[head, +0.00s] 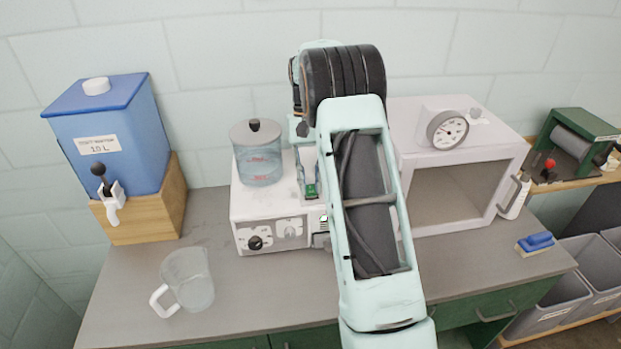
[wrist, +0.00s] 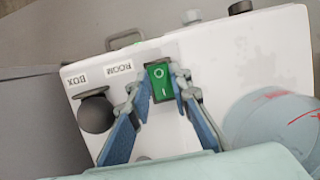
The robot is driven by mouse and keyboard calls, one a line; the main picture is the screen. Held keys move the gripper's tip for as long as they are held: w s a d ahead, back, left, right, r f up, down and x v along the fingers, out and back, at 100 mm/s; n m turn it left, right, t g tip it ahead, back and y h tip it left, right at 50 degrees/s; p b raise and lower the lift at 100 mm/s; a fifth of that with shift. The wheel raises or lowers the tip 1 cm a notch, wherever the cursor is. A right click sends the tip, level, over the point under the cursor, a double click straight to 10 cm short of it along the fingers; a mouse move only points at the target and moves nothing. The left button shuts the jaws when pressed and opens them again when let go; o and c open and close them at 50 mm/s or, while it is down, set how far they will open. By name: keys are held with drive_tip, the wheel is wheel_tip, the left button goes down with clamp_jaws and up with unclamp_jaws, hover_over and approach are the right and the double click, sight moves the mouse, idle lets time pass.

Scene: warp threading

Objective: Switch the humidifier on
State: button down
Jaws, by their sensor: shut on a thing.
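The humidifier (head: 265,205) is a white box on the bench with a clear lidded water tank (head: 258,160) on its top and dials on its front. Its green rocker switch (head: 311,190), marked O and I, is near the front edge of the top; it also shows in the wrist view (wrist: 160,80). My gripper (wrist: 163,84) has its two blue-grey fingers shut on the switch, one tip at each side. I cannot tell which half of the rocker is pressed. The arm hides the right part of the box in the head view.
A black knob (wrist: 96,114) stands beside the switch near the BOX and ROOM labels. A clear jug (head: 187,280) and a blue water container (head: 108,135) are on the left. A white chamber with a gauge (head: 455,165) stands to the right. The front middle of the bench is bare.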

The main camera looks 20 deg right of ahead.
drive_tip(key=c, duration=2)
unclamp_jaws()
drive_tip(key=shift+c, duration=0.2)
drive_tip(key=shift+r, duration=0.1)
drive_tip(key=v, duration=1.2)
